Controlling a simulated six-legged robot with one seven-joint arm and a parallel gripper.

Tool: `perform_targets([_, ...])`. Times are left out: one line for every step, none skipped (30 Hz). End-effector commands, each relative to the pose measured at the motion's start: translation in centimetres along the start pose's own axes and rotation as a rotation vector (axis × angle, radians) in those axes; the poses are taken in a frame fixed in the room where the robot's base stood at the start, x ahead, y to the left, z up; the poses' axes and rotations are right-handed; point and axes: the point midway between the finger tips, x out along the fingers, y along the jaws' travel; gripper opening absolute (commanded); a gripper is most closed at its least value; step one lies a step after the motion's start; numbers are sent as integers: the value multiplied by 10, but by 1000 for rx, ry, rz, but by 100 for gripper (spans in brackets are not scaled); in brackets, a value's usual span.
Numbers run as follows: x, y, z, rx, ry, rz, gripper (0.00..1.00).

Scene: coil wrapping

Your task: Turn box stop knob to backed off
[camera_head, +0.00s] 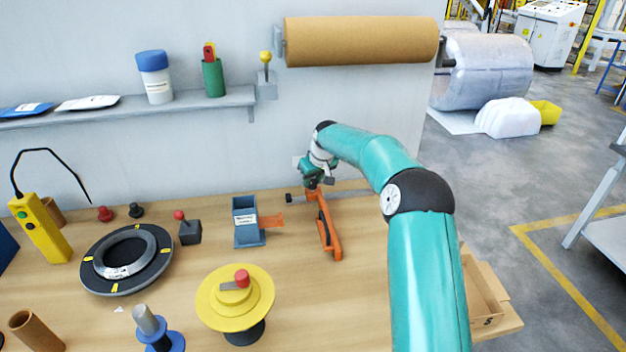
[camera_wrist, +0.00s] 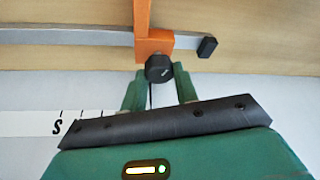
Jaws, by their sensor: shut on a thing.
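The box stop is an orange piece (camera_wrist: 155,45) set on a grey rail (camera_wrist: 70,36) in the wrist view. Its round black knob (camera_wrist: 158,69) sits between my two green fingertips. My gripper (camera_wrist: 159,78) is shut on the knob, with one finger on each side. In the head view my gripper (camera_head: 314,182) is at the back of the bench, over the rear end of the orange stop arm (camera_head: 327,228). The knob is hidden there behind my gripper. I cannot read the knob's setting.
A blue holder (camera_head: 248,222) with an orange tab stands left of the stop. A yellow disc (camera_head: 235,312) with a red knob, a black ring turntable (camera_head: 92,270) and a small red-topped lever (camera_head: 189,230) lie further left. An open cardboard box (camera_head: 483,290) is at the right.

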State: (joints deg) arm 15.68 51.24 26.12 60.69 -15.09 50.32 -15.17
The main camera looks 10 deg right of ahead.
Motion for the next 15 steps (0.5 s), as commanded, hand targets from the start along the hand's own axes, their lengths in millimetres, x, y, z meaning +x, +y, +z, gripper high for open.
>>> perform_targets([1,-1,2,0,-6,-2,7])
perform_targets([1,-1,2,0,-6,-2,7])
perform_targets([1,-1,2,1,-6,-2,32])
perform_targets([1,-1,2,1,-6,-2,37])
perform_targets([1,-1,2,1,-6,-2,43])
perform_targets([1,-1,2,1,-6,-2,51])
perform_targets([1,0,1,1,-5,-1,52])
perform_targets([1,0,1,1,-5,-1,52])
perform_targets([1,0,1,1,-4,-1,52])
perform_targets([1,0,1,1,-4,-1,52])
perform_targets([1,0,1,1,-4,-1,52])
perform_targets([1,0,1,1,-3,-1,52])
perform_targets([0,0,1,1,-3,0,52])
perform_targets([0,0,1,1,-3,0,52])
perform_targets([0,0,1,1,-2,0,52])
